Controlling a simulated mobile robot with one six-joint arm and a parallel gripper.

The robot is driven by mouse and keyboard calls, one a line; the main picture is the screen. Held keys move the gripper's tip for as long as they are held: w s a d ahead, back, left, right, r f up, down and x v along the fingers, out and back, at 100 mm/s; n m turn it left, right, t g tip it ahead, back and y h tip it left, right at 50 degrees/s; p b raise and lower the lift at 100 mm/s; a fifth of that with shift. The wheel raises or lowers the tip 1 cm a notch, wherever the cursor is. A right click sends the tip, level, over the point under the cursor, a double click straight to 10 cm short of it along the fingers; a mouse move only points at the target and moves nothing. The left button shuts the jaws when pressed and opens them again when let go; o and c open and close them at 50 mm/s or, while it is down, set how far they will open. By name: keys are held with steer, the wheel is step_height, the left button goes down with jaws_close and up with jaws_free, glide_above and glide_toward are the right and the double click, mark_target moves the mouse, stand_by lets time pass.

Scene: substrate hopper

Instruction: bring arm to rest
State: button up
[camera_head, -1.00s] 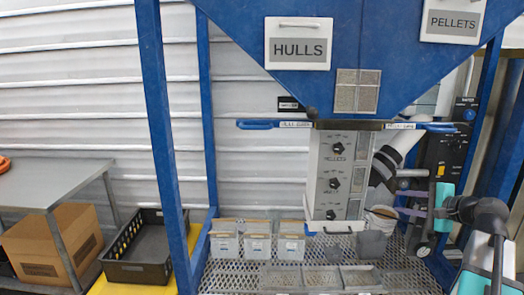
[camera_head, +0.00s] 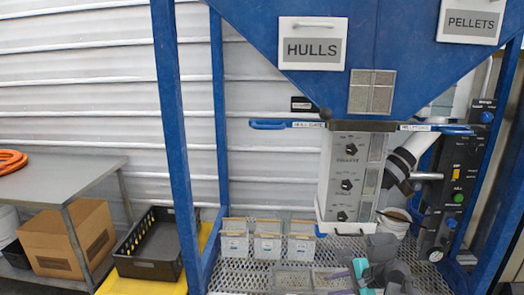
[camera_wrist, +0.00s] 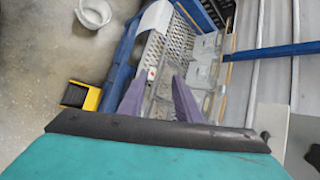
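My gripper (camera_head: 346,271) is low in the head view, in front of the mesh deck (camera_head: 232,273) below the hopper. Its purple fingers and teal body show there, partly cut off by the bottom edge. In the wrist view my gripper (camera_wrist: 160,92) has its two purple fingers apart, with nothing seen between them but the deck and bins beyond. The fingers look clear of contact, though their exact distance from the deck is hard to tell.
The blue hopper (camera_head: 240,20) has a dial panel (camera_head: 346,180) below it. Several small bins (camera_head: 268,246) stand on the deck. A control box (camera_head: 455,180) is at right. A black crate (camera_head: 150,245), a cardboard box (camera_head: 68,238) and a grey table (camera_head: 60,180) are at left. A white bucket (camera_wrist: 93,12) stands on open floor.

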steer(key=s+a+f+n+g, duration=0.2)
steer(key=s+a+f, duration=0.3)
steer(key=s+f, duration=0.25)
steer(key=s+a+f+n+g+h, duration=0.1)
steer(key=s+a+f+g, duration=0.2)
steer(key=s+a+f, duration=0.45)
steer(key=s+a+f+n+g, duration=0.25)
steer(key=s+f, duration=0.25)
steer(key=f, duration=0.5)
steer(key=s+d+f+n+g+h, duration=0.15)
steer(key=s+f, duration=0.25)
steer(key=s, duration=0.5)
steer(key=s+f+n+g+h, duration=0.25)
steer(key=s+f, duration=0.25)
steer(key=s, duration=0.4)
steer(key=d+n, duration=0.1)
steer(key=s+d+n+h, duration=0.1)
steer(key=d+n, duration=0.1)
steer(key=d+n+h, duration=0.1)
steer(key=d+n, duration=0.1)
steer(key=shift+s+d+r, duration=0.1)
steer(key=shift+s+d, duration=0.05)
steer(key=shift+s, duration=0.25)
